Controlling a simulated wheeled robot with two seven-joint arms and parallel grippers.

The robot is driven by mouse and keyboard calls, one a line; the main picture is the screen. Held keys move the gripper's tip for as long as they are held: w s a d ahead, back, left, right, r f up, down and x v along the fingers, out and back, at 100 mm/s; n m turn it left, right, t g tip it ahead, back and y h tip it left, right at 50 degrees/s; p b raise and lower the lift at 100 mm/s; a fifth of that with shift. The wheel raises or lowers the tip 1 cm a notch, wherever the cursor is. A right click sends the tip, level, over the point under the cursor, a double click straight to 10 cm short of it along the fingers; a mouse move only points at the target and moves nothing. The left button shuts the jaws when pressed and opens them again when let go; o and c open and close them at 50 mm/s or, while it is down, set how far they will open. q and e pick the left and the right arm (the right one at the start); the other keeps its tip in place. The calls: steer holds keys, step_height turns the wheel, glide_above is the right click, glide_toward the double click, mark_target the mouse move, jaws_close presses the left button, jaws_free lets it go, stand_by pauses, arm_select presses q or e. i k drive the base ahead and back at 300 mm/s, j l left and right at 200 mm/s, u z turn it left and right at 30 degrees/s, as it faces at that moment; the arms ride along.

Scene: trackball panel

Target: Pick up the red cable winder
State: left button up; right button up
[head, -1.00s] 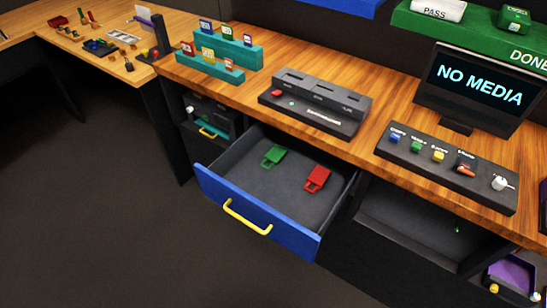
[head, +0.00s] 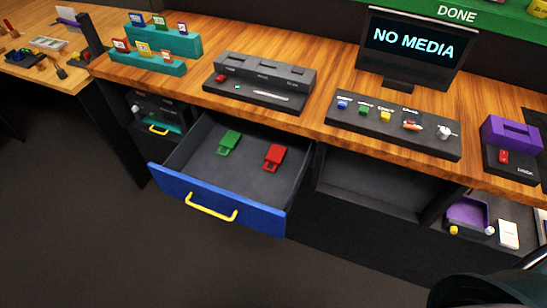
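A flat red piece with a small tab (head: 274,157), which looks like the red cable winder, lies in the open drawer (head: 250,190), right of the middle. A green piece of similar shape (head: 229,143) lies to its left, apart from it. Nothing covers the red piece. Neither of my grippers shows in the head view. A dark rounded shape at the bottom right corner seems to be part of my own body.
The drawer has a blue front with a yellow handle (head: 211,208) and hangs open below the wooden counter (head: 310,120). A dark button panel (head: 392,127) and a monitor (head: 416,48) stand on the counter. An open bay (head: 372,188) is right of the drawer.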

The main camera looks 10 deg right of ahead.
mark_target(276, 155)
steer(key=j+z, duration=0.15)
steer(key=j, duration=0.4)
steer(key=j+z, duration=0.15)
steer(key=j, duration=0.4)
steer(key=j+z, duration=0.15)
steer(key=j, duration=0.4)
steer(key=k+j+z, duration=0.15)
steer(key=j, duration=0.4)
steer(key=k+j+z, duration=0.15)
steer(key=j, duration=0.4)
